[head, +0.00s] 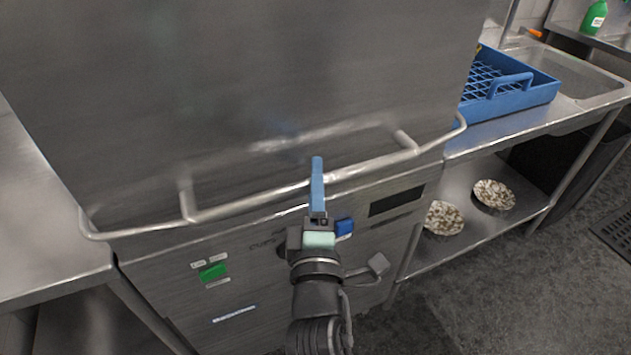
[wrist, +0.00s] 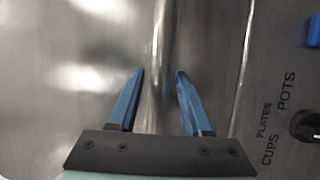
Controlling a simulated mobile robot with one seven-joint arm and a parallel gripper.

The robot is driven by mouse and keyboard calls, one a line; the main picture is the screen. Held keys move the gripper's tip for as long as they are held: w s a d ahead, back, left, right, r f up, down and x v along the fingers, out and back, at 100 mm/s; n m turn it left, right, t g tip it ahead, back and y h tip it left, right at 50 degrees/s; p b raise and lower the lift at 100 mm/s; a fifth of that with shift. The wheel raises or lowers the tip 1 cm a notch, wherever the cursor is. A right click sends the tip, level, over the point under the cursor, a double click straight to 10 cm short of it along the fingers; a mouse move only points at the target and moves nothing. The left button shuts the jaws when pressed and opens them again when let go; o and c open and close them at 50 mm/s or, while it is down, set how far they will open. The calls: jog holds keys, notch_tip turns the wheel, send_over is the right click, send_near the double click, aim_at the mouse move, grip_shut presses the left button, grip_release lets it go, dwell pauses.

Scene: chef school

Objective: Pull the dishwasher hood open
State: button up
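The dishwasher hood (head: 240,75) is a large brushed-steel box at the back of the head view. It sits low over the machine's front panel, with no open gap visible. A curved steel bar handle (head: 245,205) runs across its lower front. My gripper (head: 317,162) reaches the handle near its middle, its blue fingers overlapping the bar in the head view. In the wrist view, my gripper (wrist: 160,72) is open, with the handle bar (wrist: 160,45) between its two fingers. Gaps show on both sides of the bar. How deep the bar sits between the fingers is hard to tell.
Below the handle is the control panel (head: 270,275) with a knob (wrist: 305,126) and labels. A blue dish rack (head: 525,98) stands on the right counter beside a sink (head: 580,75). Patterned plates (head: 494,195) lie on the shelf below. A steel counter (head: 40,220) adjoins at left.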

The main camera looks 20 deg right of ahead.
grip_shut()
dwell(1.2)
